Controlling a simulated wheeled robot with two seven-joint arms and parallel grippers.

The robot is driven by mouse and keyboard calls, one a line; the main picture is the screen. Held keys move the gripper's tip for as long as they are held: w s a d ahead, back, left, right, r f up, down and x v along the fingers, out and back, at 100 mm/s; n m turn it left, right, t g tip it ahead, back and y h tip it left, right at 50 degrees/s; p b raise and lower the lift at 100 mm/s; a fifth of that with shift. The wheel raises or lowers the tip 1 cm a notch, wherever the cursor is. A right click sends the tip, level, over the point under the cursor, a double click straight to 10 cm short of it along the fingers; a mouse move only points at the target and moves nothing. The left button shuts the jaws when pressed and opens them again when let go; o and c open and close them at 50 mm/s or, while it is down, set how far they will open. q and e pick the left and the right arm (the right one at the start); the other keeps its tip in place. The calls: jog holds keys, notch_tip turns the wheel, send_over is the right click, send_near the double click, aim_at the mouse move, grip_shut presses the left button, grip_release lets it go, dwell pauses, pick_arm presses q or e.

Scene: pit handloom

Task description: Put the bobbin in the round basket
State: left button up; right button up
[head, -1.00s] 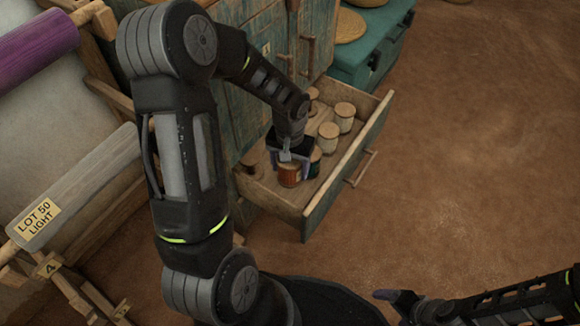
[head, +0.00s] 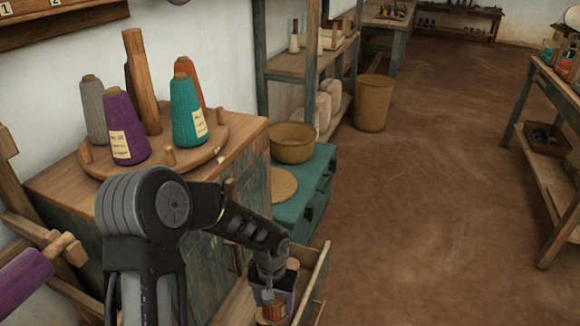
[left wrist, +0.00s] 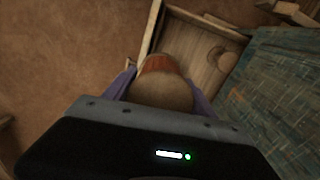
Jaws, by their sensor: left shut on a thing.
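My left gripper (head: 272,298) is shut on an orange-brown bobbin (head: 273,314) with a pale round end, at the bottom of the head view. The left wrist view shows the bobbin (left wrist: 160,84) between the two purple fingers. It is over or in the open drawer (head: 314,284); I cannot tell whether it touches the drawer floor. A round tan basket (head: 291,145) sits on the teal chest (head: 318,172) beyond the drawer. My right gripper is out of view.
A flat woven disc (head: 283,185) lies on the chest in front of the basket. A taller basket (head: 373,103) stands on the floor. Yarn cones, one teal (head: 187,110), stand on the cabinet at left. The floor (head: 420,210) to the right is clear.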

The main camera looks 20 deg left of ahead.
pick_arm(q)
jog(key=w+d+r+p, duration=0.1)
jog(key=d+r+p, duration=0.1)
jog(key=r+p, duration=0.2)
jog(key=w+d+r+m+p, duration=0.1)
jog(key=d+r+p, duration=0.2)
jog(key=r+p, duration=0.2)
notch_tip(320, 180, up, 2)
jog(key=shift+d+r, duration=0.25)
jog(key=shift+d, duration=0.05)
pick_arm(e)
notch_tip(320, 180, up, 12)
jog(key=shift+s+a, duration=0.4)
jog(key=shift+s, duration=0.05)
pick_arm(q)
jog(key=shift+w, duration=0.1)
